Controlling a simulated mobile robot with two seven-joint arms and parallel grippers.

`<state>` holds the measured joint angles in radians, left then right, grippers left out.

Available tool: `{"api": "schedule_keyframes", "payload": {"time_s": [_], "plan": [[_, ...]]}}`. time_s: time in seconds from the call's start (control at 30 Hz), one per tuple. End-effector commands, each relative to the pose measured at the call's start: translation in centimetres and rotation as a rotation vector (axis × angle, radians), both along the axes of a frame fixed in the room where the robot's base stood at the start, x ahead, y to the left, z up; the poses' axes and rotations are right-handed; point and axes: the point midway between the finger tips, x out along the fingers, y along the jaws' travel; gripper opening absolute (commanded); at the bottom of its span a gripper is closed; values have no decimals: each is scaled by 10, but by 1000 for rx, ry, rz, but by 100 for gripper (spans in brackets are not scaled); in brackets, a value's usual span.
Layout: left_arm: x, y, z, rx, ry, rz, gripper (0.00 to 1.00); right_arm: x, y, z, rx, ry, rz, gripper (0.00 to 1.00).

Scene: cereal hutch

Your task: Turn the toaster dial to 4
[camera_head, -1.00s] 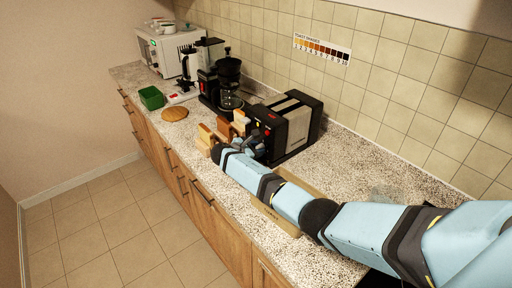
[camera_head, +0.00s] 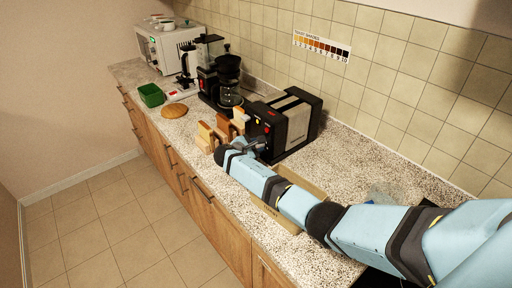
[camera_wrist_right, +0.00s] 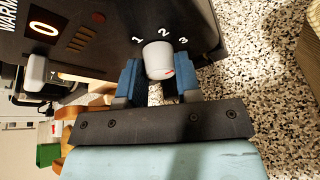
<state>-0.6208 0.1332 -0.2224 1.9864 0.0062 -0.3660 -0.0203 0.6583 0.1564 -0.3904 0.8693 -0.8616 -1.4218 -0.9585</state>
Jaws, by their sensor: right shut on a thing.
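The black and silver toaster (camera_head: 298,115) stands on the counter against the tiled wall. Its white dial (camera_wrist_right: 156,58) shows in the right wrist view, with the numbers 1, 2 and 3 printed around it. A red mark on the dial lies at its lower right, on the side of the 3. No 4 is visible there. My right gripper (camera_wrist_right: 160,82) has its blue fingers on either side of the dial and is shut on it. In the head view the right gripper (camera_head: 258,146) is at the toaster's front, and the dial is hidden. My left gripper is not in view.
Bread slices (camera_head: 205,137) stand left of the gripper, close to it. A coffee maker (camera_head: 229,80) is behind them. A brown board (camera_head: 276,211) lies under my right forearm. A toast shades chart (camera_head: 321,46) hangs on the wall.

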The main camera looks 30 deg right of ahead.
Motion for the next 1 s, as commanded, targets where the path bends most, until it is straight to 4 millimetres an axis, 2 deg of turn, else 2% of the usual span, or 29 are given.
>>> {"api": "schedule_keyframes", "payload": {"time_s": [0.03,0.1,0.13,0.4,0.53,0.67,1.0], "plan": [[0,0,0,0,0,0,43,0,-1,0,0,0,-1,36],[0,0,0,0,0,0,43,0,-1,0,0,0,-1,52],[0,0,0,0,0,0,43,0,-1,0,0,0,-1,56],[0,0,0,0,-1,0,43,0,1,0,0,0,0,56],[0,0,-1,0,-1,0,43,-2,9,2,0,0,1,56],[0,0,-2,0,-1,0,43,-9,30,10,2,-2,3,56],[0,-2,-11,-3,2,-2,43,-30,97,37,1,-2,2,56]]}}
